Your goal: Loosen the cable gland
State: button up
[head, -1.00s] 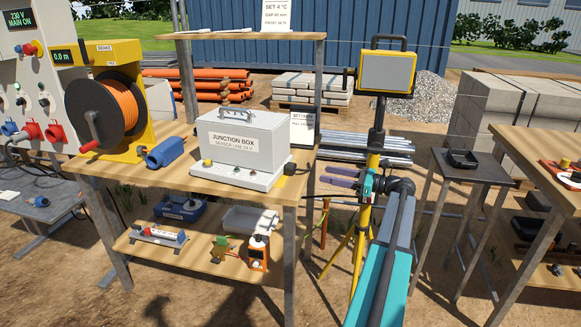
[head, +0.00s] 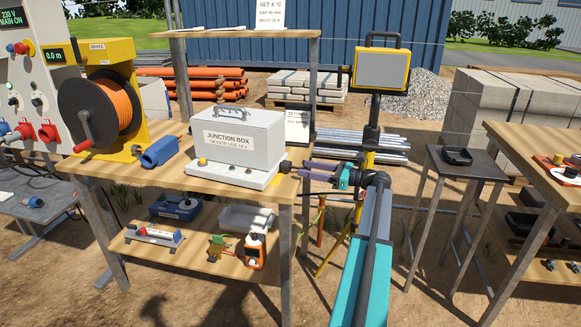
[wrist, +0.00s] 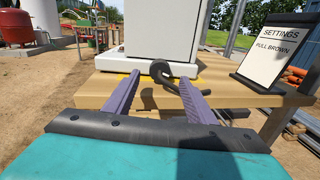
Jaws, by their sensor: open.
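The junction box (head: 238,140) is a grey-white box with a top handle, standing on a pale base on the wooden bench. A small dark fitting (head: 285,167), apparently the cable gland, sticks out at the box's right side. In the wrist view a dark, curved gland or cable piece (wrist: 162,72) shows in front of the box wall (wrist: 165,30). My gripper (head: 306,170) is open, its purple fingers pointing left just right of that fitting. In the wrist view the fingertips (wrist: 160,81) lie either side of the dark piece; I cannot tell whether they touch it.
A settings card (wrist: 278,50) stands on the bench's right end. A yellow lamp (head: 382,70) on a tripod stands behind my arm. A cable reel (head: 98,110) and blue connector (head: 160,151) are left of the box. A lower shelf (head: 195,255) holds several items.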

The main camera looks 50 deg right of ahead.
aim_at(290, 166)
jog(key=shift+x, duration=3.85)
jog(key=c, duration=1)
jog(key=shift+c, duration=0.2)
jog(key=shift+n, duration=0.5)
jog(key=shift+a+n+b, duration=0.1)
jog(key=shift+n+b, duration=0.45)
jog(key=shift+n, duration=1.95)
